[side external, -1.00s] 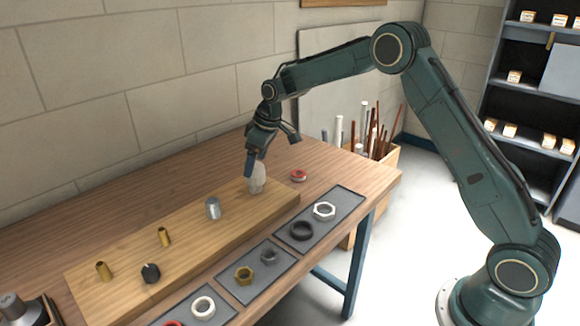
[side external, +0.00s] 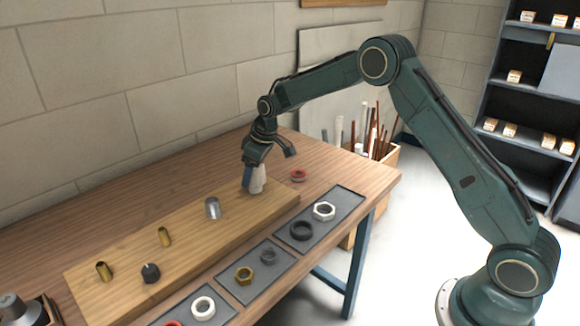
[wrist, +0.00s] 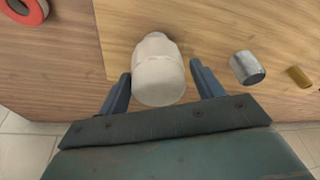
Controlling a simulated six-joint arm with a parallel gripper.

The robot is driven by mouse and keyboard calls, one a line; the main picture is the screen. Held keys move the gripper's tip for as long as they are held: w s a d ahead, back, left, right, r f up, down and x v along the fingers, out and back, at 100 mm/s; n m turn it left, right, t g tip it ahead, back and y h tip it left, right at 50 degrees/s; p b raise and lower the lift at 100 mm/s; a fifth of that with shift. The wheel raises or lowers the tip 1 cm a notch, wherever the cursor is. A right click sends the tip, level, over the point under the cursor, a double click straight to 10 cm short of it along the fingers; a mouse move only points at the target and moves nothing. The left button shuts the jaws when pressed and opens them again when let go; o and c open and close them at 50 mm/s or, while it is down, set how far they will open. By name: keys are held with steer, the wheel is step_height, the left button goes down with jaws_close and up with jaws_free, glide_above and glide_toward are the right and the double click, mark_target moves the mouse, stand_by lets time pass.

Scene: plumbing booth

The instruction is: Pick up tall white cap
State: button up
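The tall white cap (side external: 259,180) stands upright near the far right end of the wooden board (side external: 110,290). In the wrist view the cap (wrist: 158,72) shows as a rounded white body with a narrower far end. My gripper (side external: 254,184) is lowered at the cap. In the wrist view its two blue fingers (wrist: 160,88) are open, one on each side of the cap. A gap shows between the cap and the right finger; the left finger is close to the cap, and I cannot tell whether it touches.
A silver cylinder (side external: 212,208) stands on the board left of the cap, with brass fittings (side external: 164,236) and a black knob (side external: 151,273) further left. Trays with rings and nuts (side external: 323,211) line the table's front.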

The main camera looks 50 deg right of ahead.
steer(key=c, duration=0.7)
step_height(320, 180, up, 20)
stand_by(0.5)
stand_by(0.5)
